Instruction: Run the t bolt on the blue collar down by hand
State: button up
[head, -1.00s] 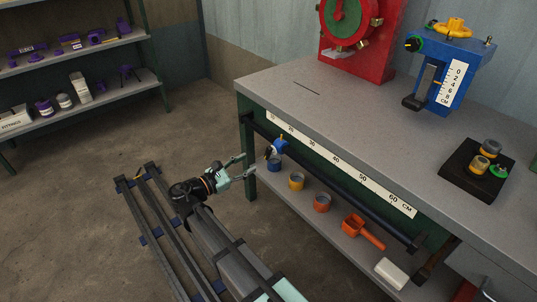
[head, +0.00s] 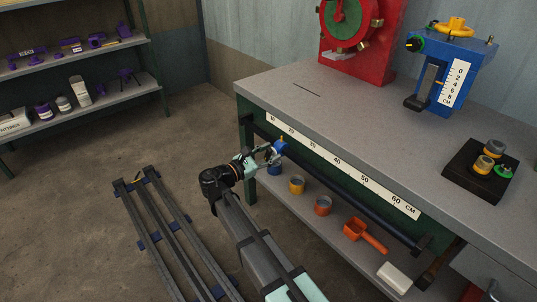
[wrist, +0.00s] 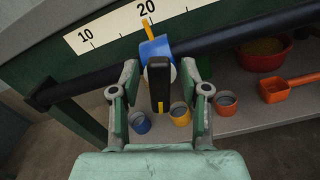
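The blue collar (wrist: 155,48) sits around the dark bar under the bench edge, with a yellow pointer (wrist: 150,28) toward the scale near 20. It also shows in the head view (head: 279,147). The t bolt's black handle (wrist: 159,84) sticks out toward the wrist camera, with a pale round part behind it. My gripper (wrist: 160,80) is open, with one finger on each side of the black handle and gaps visible on both sides. In the head view my gripper (head: 265,156) is right at the collar, and its fingers partly hide the bolt.
The dark bar (head: 340,189) runs below the bench top (head: 330,110). On the shelf below stand a blue cup (wrist: 140,122), a yellow cup (wrist: 180,114), an orange cup (head: 323,206) and an orange scoop (head: 365,234). A red bowl (wrist: 262,55) shows at right.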

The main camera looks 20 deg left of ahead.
grip_shut()
jog(key=shift+m, duration=0.3)
jog(key=shift+m+p, duration=0.55)
jog(key=shift+m, duration=0.25)
jog(key=shift+d+f+m, duration=0.1)
jog(key=shift+m, duration=2)
jog(key=shift+o, duration=0.4)
grip_release()
